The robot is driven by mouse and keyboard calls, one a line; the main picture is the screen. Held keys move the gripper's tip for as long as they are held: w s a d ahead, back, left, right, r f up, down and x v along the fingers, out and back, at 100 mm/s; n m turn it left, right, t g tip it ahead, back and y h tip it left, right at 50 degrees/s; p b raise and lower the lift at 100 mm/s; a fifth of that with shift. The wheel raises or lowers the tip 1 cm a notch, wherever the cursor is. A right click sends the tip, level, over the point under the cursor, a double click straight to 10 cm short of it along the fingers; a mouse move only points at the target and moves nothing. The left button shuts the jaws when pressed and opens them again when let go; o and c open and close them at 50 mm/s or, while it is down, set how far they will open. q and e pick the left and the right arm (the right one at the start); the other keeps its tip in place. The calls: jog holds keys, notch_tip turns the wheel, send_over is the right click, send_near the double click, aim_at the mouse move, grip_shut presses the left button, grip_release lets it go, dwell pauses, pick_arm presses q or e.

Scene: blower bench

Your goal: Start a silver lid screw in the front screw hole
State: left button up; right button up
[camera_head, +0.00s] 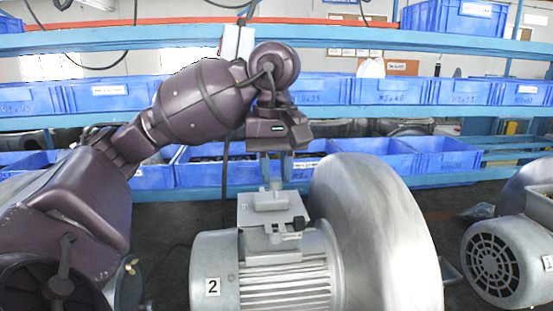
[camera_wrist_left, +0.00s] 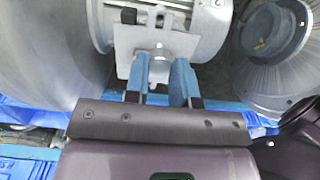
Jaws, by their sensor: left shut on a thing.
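My left gripper (camera_head: 276,178) points down over the terminal box (camera_head: 285,242) of the blower marked 2. In the left wrist view, the fingers (camera_wrist_left: 159,70) stand on either side of a small bright spot (camera_wrist_left: 158,48), over the grey plate of the box. My right gripper is not in view.
The blower's round housing (camera_head: 375,235) rises close to the right of the box, and its finned motor (camera_head: 285,285) lies below. Another blower (camera_head: 500,262) stands at the far right. Blue bins (camera_head: 393,91) fill the shelves behind.

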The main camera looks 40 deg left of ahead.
aim_at(275, 189)
pick_arm(q)
jog(key=shift+s+d, duration=0.1)
jog(key=shift+s, duration=0.05)
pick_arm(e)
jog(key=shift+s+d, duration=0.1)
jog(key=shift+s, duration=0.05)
pick_arm(q)
jog(key=shift+b, duration=0.3)
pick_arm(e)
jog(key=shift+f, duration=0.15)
pick_arm(q)
notch_tip(275, 189, down, 2)
jog(key=shift+f+b, duration=0.15)
jog(key=shift+b, duration=0.9)
notch_tip(275, 189, down, 2)
jog(key=shift+f+b, duration=0.2)
jog(key=shift+b, duration=0.85)
jog(key=shift+f, duration=0.15)
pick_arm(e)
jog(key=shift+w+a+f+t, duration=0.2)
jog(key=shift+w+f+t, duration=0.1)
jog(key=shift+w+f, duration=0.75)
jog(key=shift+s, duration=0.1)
